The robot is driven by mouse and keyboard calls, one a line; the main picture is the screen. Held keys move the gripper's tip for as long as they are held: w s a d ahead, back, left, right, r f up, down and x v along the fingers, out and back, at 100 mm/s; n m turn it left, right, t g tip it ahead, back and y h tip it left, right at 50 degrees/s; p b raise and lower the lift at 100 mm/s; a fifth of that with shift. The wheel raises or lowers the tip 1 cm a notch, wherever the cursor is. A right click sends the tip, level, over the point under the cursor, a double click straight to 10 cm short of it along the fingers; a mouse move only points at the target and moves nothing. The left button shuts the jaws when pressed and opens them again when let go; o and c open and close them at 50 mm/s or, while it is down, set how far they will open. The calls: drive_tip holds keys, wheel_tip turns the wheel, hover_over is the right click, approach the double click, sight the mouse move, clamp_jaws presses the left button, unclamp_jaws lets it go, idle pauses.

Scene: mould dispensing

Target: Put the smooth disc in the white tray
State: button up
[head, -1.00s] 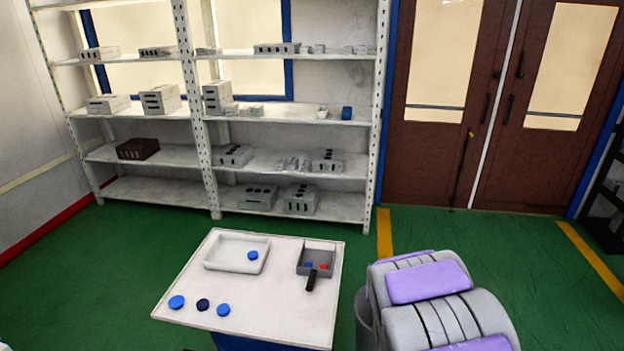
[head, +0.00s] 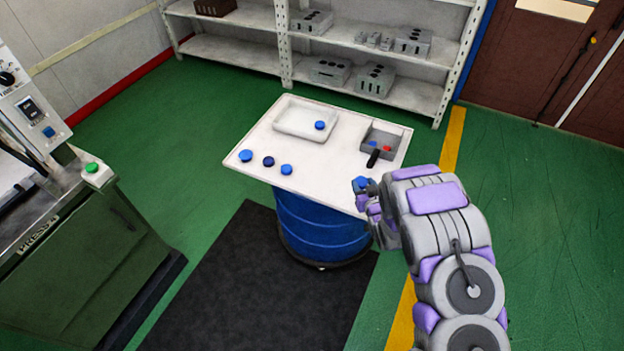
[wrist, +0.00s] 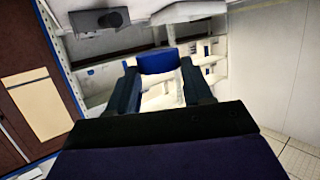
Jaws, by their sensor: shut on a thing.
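My gripper (head: 364,192) is shut on a blue disc (head: 359,184) near the right front corner of the table. In the wrist view the blue disc (wrist: 158,62) sits between the two fingertips. The white tray (head: 281,130) lies at the back left of the tabletop, with one blue disc (head: 320,125) in it. Along the front left edge lie a blue disc (head: 246,156), a dark blue disc (head: 268,161) and another blue disc (head: 286,169). I cannot tell the surface texture of any disc.
The white tabletop (head: 335,165) stands on a blue drum (head: 322,230). A grey box (head: 392,142) with a black handle (head: 374,157) holds small blue and red pieces at the back right. A press (head: 80,250) stands at left, shelves (head: 350,40) behind. The tabletop's middle is clear.

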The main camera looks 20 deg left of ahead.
drive_tip(key=s+a+f+n+g+y, duration=0.1)
drive_tip(key=s+a+f+y, duration=0.1)
drive_tip(key=s+a+f, duration=0.2)
drive_tip(key=a+f, duration=0.2)
drive_tip(key=a, duration=0.1)
drive_tip(key=shift+f+n+g, duration=0.25)
drive_tip(key=shift+n+g, duration=0.05)
drive_tip(key=shift+n, duration=0.1)
drive_tip(key=shift+a, duration=0.1)
drive_tip(key=b, duration=0.3)
hover_over(312, 184)
drive_tip(key=shift+f, duration=0.65)
wheel_tip(312, 184, down, 3)
drive_tip(key=shift+r+b, duration=0.1)
drive_tip(key=shift+b, duration=0.25)
drive_tip(key=shift+w+a+f, duration=0.1)
drive_tip(key=shift+w+f, duration=0.05)
drive_tip(key=shift+f, duration=0.1)
drive_tip(key=shift+r, duration=0.1)
